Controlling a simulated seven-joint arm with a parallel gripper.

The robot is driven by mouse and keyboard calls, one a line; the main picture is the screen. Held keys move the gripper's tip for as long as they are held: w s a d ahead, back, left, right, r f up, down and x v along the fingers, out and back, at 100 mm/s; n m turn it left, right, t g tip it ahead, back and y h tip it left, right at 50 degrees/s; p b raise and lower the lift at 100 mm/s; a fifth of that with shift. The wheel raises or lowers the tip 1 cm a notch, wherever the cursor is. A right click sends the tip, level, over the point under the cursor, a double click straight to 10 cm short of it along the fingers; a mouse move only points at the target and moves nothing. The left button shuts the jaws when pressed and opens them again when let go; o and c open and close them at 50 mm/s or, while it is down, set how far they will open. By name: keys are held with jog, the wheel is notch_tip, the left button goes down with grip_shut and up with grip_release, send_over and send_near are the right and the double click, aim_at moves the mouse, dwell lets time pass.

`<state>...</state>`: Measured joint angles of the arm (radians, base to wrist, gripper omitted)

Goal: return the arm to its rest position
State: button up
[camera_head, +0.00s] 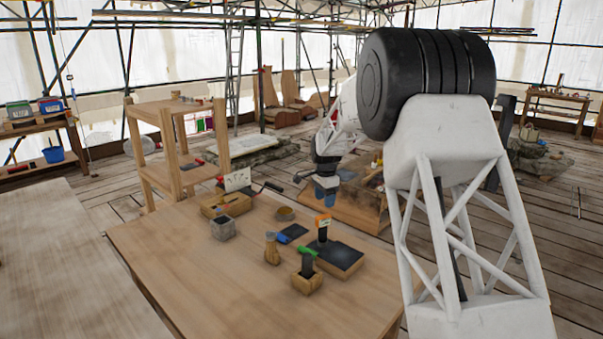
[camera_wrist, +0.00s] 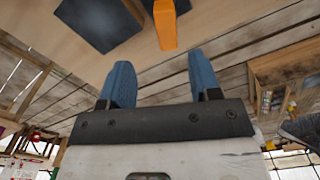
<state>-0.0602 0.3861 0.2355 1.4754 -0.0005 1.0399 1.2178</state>
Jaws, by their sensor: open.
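My gripper (camera_head: 326,192) is in the head view, above and just past the right far edge of the wooden table (camera_head: 190,285), with blue fingers pointing down. In the wrist view my gripper (camera_wrist: 160,85) shows its two blue fingers spread apart with nothing between them. An orange-topped dark tool (camera_head: 322,228) stands upright on a dark slab (camera_head: 342,259) on the table. The orange piece (camera_wrist: 165,25) also shows in the wrist view beyond the fingers, apart from them. My white arm reaches in from the right.
A wooden shelf (camera_head: 165,125) stands behind. The table's near left part is bare.

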jog(key=s+d+r+n, duration=0.15)
jog(key=s+r, duration=0.35)
jog(key=s, duration=0.5)
jog(key=s+d+r+n+t, duration=0.1)
jog(key=s+r+n, duration=0.3)
jog(key=s, duration=0.7)
jog(key=s+d+r+n, duration=0.1)
jog(key=s+d+r, duration=0.1)
jog(key=s+r, duration=0.6)
jog(key=s+f+n, duration=0.3)
jog(key=s, duration=1.4)
jog(key=s+d+f+n+t, duration=0.1)
jog(key=s+f+n, duration=0.2)
jog(key=s, duration=1.4)
jog(key=shift+d+f+t, duration=0.25)
jog(key=shift+f+t, duration=0.05)
jog(key=shift+n, duration=0.25)
